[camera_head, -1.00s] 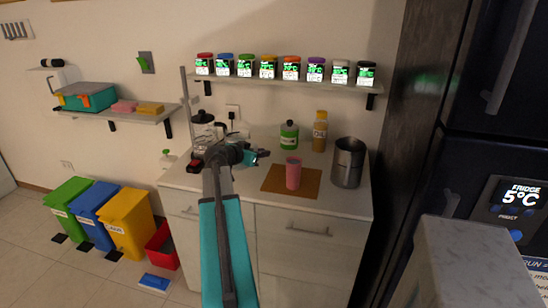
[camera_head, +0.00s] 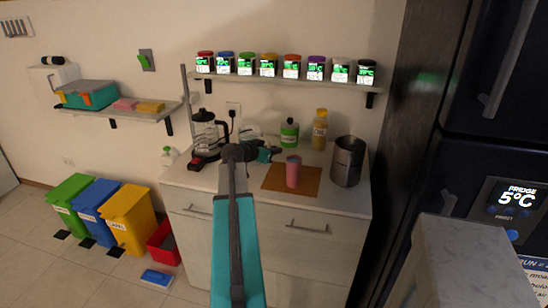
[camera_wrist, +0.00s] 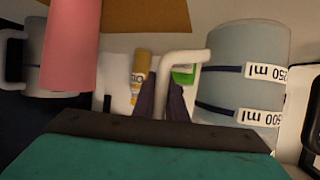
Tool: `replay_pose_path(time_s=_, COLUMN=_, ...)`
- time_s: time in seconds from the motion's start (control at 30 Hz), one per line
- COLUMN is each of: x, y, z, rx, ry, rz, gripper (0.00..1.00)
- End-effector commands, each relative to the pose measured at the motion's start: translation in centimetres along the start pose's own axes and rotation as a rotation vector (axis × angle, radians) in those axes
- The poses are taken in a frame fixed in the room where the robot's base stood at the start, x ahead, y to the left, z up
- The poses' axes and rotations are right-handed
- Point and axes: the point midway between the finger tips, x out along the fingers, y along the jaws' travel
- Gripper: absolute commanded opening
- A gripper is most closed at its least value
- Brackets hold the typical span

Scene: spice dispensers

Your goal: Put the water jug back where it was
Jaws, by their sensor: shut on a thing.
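The water jug (camera_wrist: 250,75) is a clear grey-blue cylinder with dark bands and white "250 ml" and "500 ml" labels, upside down in the wrist view. My gripper (camera_wrist: 165,100) is shut on the jug's white handle (camera_wrist: 182,56). In the head view my gripper (camera_head: 268,153) is over the counter, left of the pink cup. The jug (camera_head: 250,131) shows only partly there, pale behind my arm. I cannot tell whether its base touches the counter.
The pink cup (camera_head: 293,171) stands on a brown mat (camera_head: 275,182), with a metal pot (camera_head: 347,162) to its right. Green (camera_head: 289,134) and yellow (camera_head: 320,130) bottles stand behind. A spice shelf (camera_head: 285,82) hangs above.

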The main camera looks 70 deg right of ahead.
Motion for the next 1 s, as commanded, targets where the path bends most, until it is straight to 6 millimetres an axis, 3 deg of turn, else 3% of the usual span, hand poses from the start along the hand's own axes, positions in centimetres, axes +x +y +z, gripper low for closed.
replay_pose_path(time_s=0.4, x=1.0, y=0.1, z=2.3, rx=0.001, ry=0.003, rz=-0.001, gripper=0.00)
replay_pose_path(time_s=0.93, x=1.2, y=0.1, z=2.7, rx=0.003, ry=0.002, rz=0.000, gripper=0.00)
replay_pose_path(time_s=0.97, x=1.2, y=0.1, z=2.8, rx=0.001, ry=0.000, rz=0.002, gripper=0.17)
replay_pose_path(time_s=1.0, x=1.2, y=0.2, z=2.8, rx=0.001, ry=0.000, rz=0.002, gripper=0.23)
